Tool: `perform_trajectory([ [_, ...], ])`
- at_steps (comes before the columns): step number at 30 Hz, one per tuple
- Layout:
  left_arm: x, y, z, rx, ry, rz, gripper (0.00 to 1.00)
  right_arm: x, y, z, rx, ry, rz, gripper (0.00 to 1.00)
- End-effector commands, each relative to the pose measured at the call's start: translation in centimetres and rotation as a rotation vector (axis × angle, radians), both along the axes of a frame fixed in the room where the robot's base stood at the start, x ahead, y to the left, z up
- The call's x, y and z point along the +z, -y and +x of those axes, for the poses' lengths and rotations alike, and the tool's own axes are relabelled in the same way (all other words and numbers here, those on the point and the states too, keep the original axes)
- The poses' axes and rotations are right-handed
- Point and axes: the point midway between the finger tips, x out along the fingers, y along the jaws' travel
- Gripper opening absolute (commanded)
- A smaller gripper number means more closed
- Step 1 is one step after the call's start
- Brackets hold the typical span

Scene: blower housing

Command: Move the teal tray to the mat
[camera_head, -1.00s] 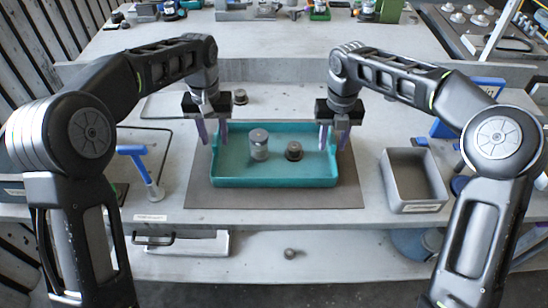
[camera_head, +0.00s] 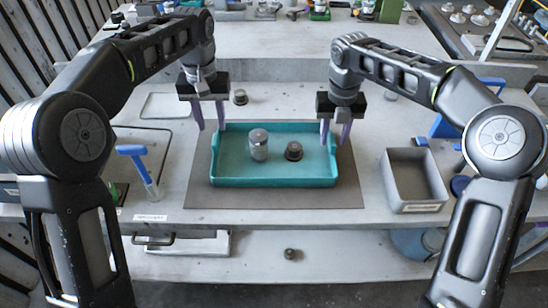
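The teal tray (camera_head: 272,182) rests on the dark grey-brown mat (camera_head: 276,201) on the table. A grey metal cylinder (camera_head: 258,146) and a shorter dark round part (camera_head: 293,152) stand inside it. My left gripper (camera_head: 209,119) is open above and behind the tray's left rear corner, its purple fingers apart with nothing between them. My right gripper (camera_head: 335,136) is open at the tray's right side, higher than before. Its fingers are spread, and whether they still overlap the tray's right wall cannot be told.
A grey bin (camera_head: 413,181) stands to the right of the mat. A blue-handled tool (camera_head: 141,168) stands to the left. A small dark part (camera_head: 240,97) sits behind the tray. A raised shelf (camera_head: 270,50) crosses the back.

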Motion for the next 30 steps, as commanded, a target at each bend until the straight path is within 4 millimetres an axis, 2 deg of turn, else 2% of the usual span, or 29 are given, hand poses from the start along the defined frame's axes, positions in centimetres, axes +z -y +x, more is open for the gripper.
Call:
perform_trajectory([
  [4,0.0,0.0,0.0,0.000,0.000,0.000,0.36,2.9,-0.1,0.1,0.001,0.005,0.001,0.36],
  [12,0.0,0.0,0.0,0.000,0.000,0.000,0.36,5.1,-0.1,0.0,0.003,0.002,-0.002,0.36],
  [30,0.0,0.0,0.0,0.000,0.000,0.000,0.36,5.4,0.0,0.0,0.001,0.001,0.000,0.36],
])
